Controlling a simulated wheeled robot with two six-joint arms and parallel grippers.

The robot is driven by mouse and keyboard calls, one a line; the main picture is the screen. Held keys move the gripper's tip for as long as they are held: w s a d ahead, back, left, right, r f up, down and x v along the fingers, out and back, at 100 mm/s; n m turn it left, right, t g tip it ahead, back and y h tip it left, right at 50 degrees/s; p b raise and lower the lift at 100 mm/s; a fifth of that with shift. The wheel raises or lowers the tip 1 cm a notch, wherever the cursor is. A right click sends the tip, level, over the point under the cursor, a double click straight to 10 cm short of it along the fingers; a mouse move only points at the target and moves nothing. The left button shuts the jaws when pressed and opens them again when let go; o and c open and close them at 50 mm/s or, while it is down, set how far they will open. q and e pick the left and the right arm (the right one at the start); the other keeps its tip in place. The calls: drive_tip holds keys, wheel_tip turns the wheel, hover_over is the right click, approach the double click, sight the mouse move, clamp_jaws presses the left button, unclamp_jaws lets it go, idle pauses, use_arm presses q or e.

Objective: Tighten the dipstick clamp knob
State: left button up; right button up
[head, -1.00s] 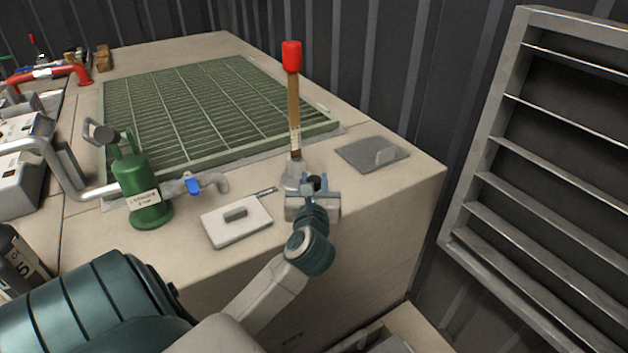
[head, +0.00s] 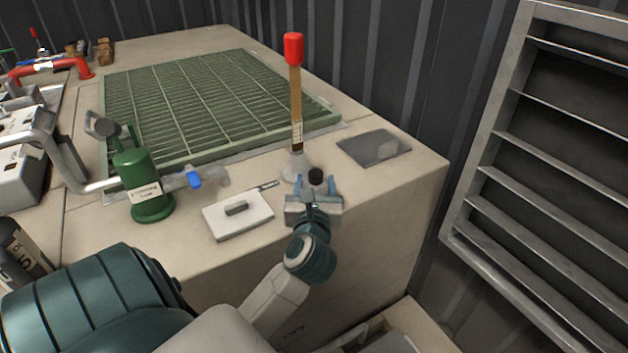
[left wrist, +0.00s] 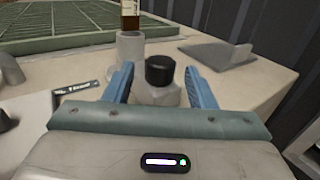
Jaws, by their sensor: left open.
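The dipstick (head: 295,95) stands upright with a red top and a brown band in a grey base (head: 294,167) near the front right of the bench. The black clamp knob (head: 315,176) is on the near side of that base. It also shows in the left wrist view (left wrist: 160,69) on a grey block. My left gripper (head: 316,186) is open, its blue fingers (left wrist: 155,85) on either side of the knob's block with gaps on both sides. The knob is between and slightly beyond the fingertips. My right gripper is not in view.
A white plate with a handle (head: 238,215) lies left of my gripper. A green cylinder (head: 146,185) with a blue-handled valve (head: 194,178) stands farther left. A grey flat plate (head: 374,148) lies right of the dipstick. A green grating (head: 205,105) covers the back.

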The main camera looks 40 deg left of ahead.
use_arm(q)
drive_tip(key=v, duration=0.6)
drive_tip(key=shift+f, duration=0.1)
drive_tip(key=shift+v, duration=0.9)
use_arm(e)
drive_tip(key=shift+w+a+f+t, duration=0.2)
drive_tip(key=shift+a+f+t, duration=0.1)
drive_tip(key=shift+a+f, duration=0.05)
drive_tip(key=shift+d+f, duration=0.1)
